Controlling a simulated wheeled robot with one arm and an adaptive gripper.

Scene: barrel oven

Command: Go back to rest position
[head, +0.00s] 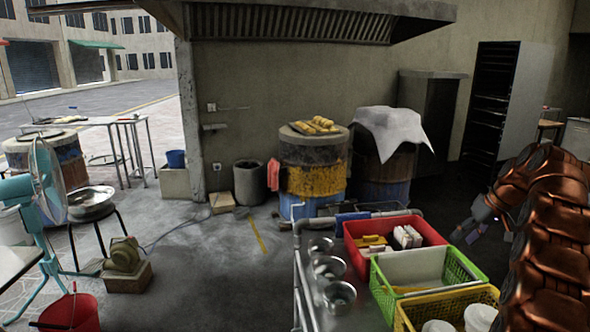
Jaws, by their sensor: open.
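My copper-coloured arm fills the right edge of the head view. My gripper (470,233) hangs at its end, pointing down and left beside the crates. It is small and dark here; its jaws are open and I see nothing between them. The barrel oven (315,182), yellow and blue with a grey rim, stands at the back, well apart from my gripper. Several golden bread pieces (316,126) lie on its top.
A metal table (312,302) with steel bowls (330,268) stands in front. Red (434,239), green (458,268) and yellow (408,318) crates sit beside my arm. A cloth-covered barrel (385,180) is behind. A fan (48,180) stands left; the middle floor is mostly clear.

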